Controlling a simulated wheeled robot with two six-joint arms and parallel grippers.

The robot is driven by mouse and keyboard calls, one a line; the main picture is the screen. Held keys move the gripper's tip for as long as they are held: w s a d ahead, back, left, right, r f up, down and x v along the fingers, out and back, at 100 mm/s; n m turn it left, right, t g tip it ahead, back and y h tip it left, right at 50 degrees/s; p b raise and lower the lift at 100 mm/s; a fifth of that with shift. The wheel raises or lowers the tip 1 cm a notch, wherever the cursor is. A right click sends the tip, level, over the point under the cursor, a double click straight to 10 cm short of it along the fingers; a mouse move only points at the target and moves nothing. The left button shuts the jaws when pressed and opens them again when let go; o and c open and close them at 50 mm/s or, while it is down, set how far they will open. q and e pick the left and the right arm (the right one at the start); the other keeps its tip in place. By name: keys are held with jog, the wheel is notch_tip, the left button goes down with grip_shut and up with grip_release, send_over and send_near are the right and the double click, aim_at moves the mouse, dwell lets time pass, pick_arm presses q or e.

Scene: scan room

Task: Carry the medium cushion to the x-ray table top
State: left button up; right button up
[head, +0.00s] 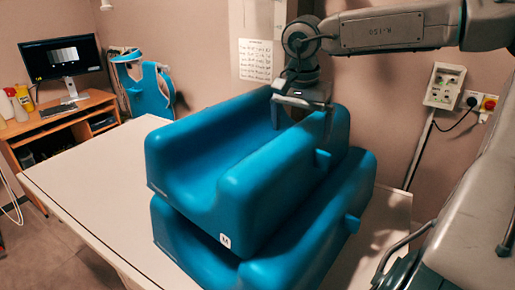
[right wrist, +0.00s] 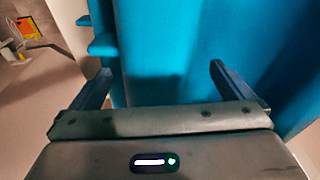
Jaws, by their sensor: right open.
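The medium cushion (head: 205,165), a blue trough-shaped block marked "M", rests on top of another blue cushion (head: 178,230). Both lie on a pale table top (head: 90,195). My right gripper (head: 302,122) points down at the far part of the medium cushion's right side wall. Its fingers are open and appear to stand on either side of that wall. In the right wrist view the fingers (right wrist: 160,72) are spread, with blue cushion surface (right wrist: 175,40) between and beyond them. Contact cannot be told. My left gripper is out of view.
A wooden desk (head: 65,132) with a monitor (head: 60,58) and bottles stands at the back left, beside a blue and white object (head: 145,85). A switch box (head: 444,86) and plug are on the right wall. The table's left part is bare.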

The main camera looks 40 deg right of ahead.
jog(key=shift+f, duration=0.4)
jog(key=f, duration=0.1)
jog(key=d+f+p, duration=0.1)
jog(key=f, duration=0.1)
jog(key=shift+a+f, duration=0.1)
jog(key=shift+f, duration=0.3)
jog(key=shift+c, duration=0.9)
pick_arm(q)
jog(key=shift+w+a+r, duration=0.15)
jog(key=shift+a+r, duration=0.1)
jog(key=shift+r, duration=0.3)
pick_arm(e)
jog(key=c, duration=1.6)
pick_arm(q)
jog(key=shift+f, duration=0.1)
pick_arm(e)
jog(key=shift+r, duration=0.15)
